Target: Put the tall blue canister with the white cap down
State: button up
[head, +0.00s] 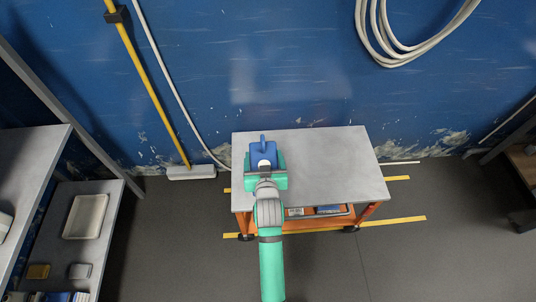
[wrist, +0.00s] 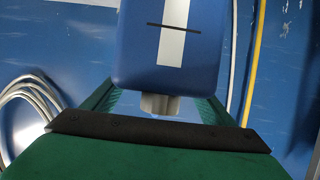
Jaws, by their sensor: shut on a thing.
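The blue canister (head: 263,153) is in my gripper over the left part of the grey-topped cart (head: 330,165). In the wrist view the canister (wrist: 135,55) fills the upper middle, with a white label strip crossed by a dark line. Its pale cap (wrist: 160,104) points toward the bottom of that picture. My gripper (head: 265,163) is shut on the canister, with green fingers on both sides; the gripper also shows in the wrist view (wrist: 158,108). I cannot tell whether the canister touches the cart top, because my arm and gripper hide its underside.
The cart top is bare to the right of my gripper. A blue wall with a hanging cable coil (head: 385,45) and a yellow pole (head: 150,80) stands behind. Grey shelves with a pale tray (head: 86,216) are at the left. Another bench (head: 520,160) is at the right edge.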

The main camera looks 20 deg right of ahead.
jog(key=w+d+f, duration=0.2)
jog(key=w+f, duration=0.6)
jog(key=f, duration=0.2)
jog(key=shift+d+f, duration=0.15)
jog(key=shift+d, duration=0.2)
jog(key=shift+f, duration=0.15)
jog(key=o, duration=2.1)
jog(key=shift+f, duration=0.15)
